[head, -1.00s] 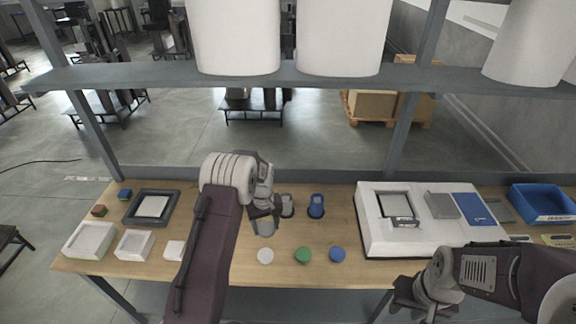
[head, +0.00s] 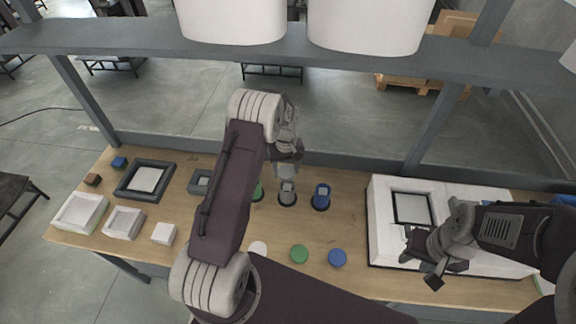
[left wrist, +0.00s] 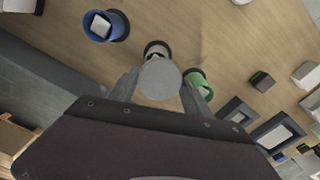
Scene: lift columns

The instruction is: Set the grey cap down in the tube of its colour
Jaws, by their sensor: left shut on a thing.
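My left gripper (head: 287,156) is shut on the grey cap (head: 286,171), which it holds above the row of tubes. In the left wrist view the round grey cap (left wrist: 160,78) sits between the two fingers. The grey tube (head: 287,198) stands just below it in the head view; the cap partly covers the grey tube (left wrist: 156,48) in the wrist view. The blue tube (head: 321,198) is to its right. The green tube (head: 258,192) is to its left, partly hidden by my arm. My right gripper (head: 424,268) looks open and empty over the table's right part.
A white disc (head: 258,248), a green disc (head: 299,254) and a blue disc (head: 337,257) lie in front of the tubes. A big white fixture (head: 385,225) stands right. Small trays and blocks are at left. A grey shelf beam (head: 150,37) crosses above the table.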

